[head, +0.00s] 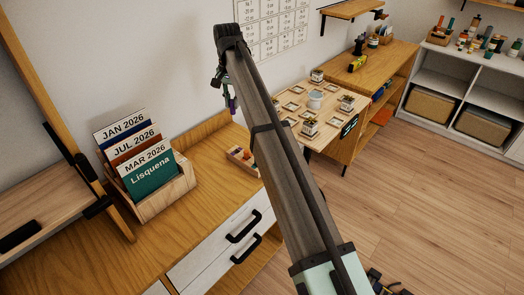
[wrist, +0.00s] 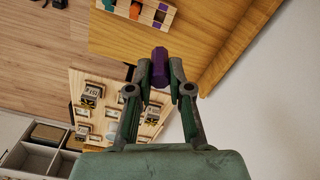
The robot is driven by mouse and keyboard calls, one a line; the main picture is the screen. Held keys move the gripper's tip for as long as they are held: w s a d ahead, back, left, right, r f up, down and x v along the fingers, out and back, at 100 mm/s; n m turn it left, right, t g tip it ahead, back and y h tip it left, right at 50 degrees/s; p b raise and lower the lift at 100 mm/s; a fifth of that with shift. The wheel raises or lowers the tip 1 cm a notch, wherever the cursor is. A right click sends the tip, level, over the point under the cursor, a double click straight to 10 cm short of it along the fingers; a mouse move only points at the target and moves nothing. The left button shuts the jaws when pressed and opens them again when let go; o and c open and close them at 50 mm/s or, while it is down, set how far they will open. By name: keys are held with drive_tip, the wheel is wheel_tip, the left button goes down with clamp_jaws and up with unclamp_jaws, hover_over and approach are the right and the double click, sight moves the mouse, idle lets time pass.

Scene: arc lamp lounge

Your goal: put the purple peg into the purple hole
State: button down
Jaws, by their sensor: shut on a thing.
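My gripper (wrist: 160,74) is shut on the purple peg (wrist: 159,62), which sits between the two fingertips in the wrist view. In the head view, my gripper (head: 226,86) hangs above the wooden desk, and the purple peg (head: 233,103) shows small below it. A light wooden peg board (wrist: 148,17) lies on the desk at the top of the wrist view, apart from the held peg. It carries orange and dark pieces and a purple-marked spot (wrist: 160,15) at its right end. In the head view the board (head: 236,153) is partly hidden behind my arm.
A wooden file holder (head: 160,190) with upright cards stands on the desk (head: 92,250) at left. Raised wooden edging runs along the desk's back by the wall. A table (head: 330,128) with several small pots stands beyond. The desk around the board looks mostly clear.

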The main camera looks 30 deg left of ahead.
drive_tip(key=shift+w+f, duration=0.1)
drive_tip(key=shift+f, duration=0.25)
wheel_tip(320, 180, down, 19)
drive_tip(key=p, duration=0.3)
drive_tip(key=shift+p, duration=0.35)
drive_tip(key=shift+f, duration=0.15)
drive_tip(key=c, duration=1.1)
unclamp_jaws()
wheel_tip(320, 180, up, 12)
drive_tip(key=shift+r+b, duration=0.15)
drive_tip(key=shift+b, duration=1)
